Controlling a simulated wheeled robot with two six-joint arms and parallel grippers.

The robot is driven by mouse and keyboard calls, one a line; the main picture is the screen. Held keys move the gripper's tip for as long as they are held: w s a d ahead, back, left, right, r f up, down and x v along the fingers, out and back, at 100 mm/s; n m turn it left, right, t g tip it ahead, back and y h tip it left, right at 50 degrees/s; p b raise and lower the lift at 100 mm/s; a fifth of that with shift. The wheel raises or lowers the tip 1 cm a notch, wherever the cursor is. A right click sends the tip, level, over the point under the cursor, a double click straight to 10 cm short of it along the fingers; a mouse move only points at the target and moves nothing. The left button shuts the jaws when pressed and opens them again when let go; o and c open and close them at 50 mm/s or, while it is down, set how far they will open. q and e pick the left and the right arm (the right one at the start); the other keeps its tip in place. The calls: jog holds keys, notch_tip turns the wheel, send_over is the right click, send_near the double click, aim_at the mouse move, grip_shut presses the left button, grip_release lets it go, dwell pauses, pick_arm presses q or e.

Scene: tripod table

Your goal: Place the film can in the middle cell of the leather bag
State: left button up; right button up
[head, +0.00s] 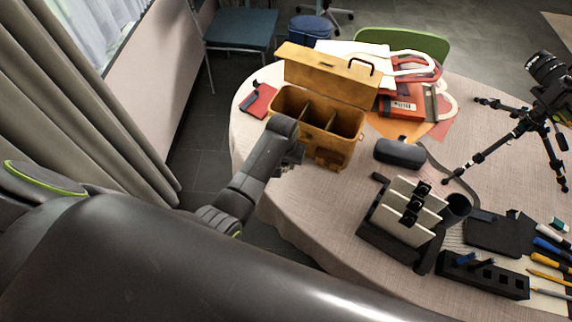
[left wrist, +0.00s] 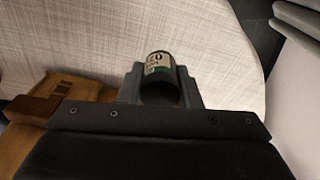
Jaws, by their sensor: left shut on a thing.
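The tan leather bag (head: 318,140) stands on the table with its lid (head: 325,75) open toward the back. Dividers split it into cells, including a middle one. My left gripper (head: 292,157) is at the bag's near left front, outside it. In the left wrist view the left gripper (left wrist: 160,82) is shut on the film can (left wrist: 158,64), a small cylinder with a pale and green printed label. Table cloth shows behind the can, and part of the bag (left wrist: 60,88) shows at left. I cannot make out the can in the head view. My right gripper is not in view.
A red booklet (head: 259,100) lies left of the bag. A dark case (head: 400,152), a rack with pale panels (head: 408,210) and a tripod (head: 510,135) stand right. The table's left edge is close to my left arm.

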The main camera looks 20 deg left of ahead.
aim_at(285, 168)
pick_arm(q)
jog(key=shift+f, duration=1.55)
jog(key=shift+f, duration=0.2)
jog(key=o, duration=1)
jog(key=shift+r, duration=0.1)
